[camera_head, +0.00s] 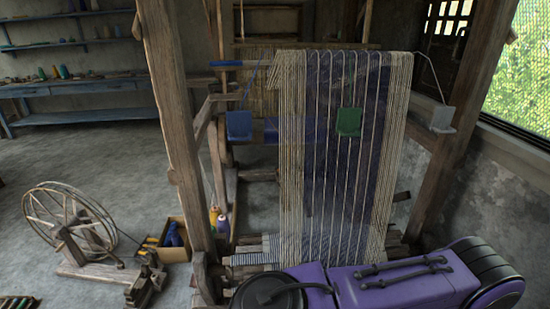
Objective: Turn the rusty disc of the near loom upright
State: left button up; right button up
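The near wooden loom (178,120) fills the middle of the head view. Its upright posts stand left and right, and pale and dark blue warp threads (340,150) hang between them. I cannot make out a rusty disc on it; my purple and black body covers the loom's lower front. Neither of my grippers is in view.
A spinning wheel (75,225) stands on the floor at the left, beside a box (172,253) of yarn. Blue shelving (85,88) lines the back left wall. A grey wall (500,190) and window close off the right. Bare floor lies between wheel and shelving.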

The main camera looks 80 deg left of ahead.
aim_at(192, 284)
jog(key=z, duration=0.05)
jog(key=k, duration=1.5)
jog(key=u, duration=3)
jog(key=i, duration=0.85)
jog(key=z, duration=0.55)
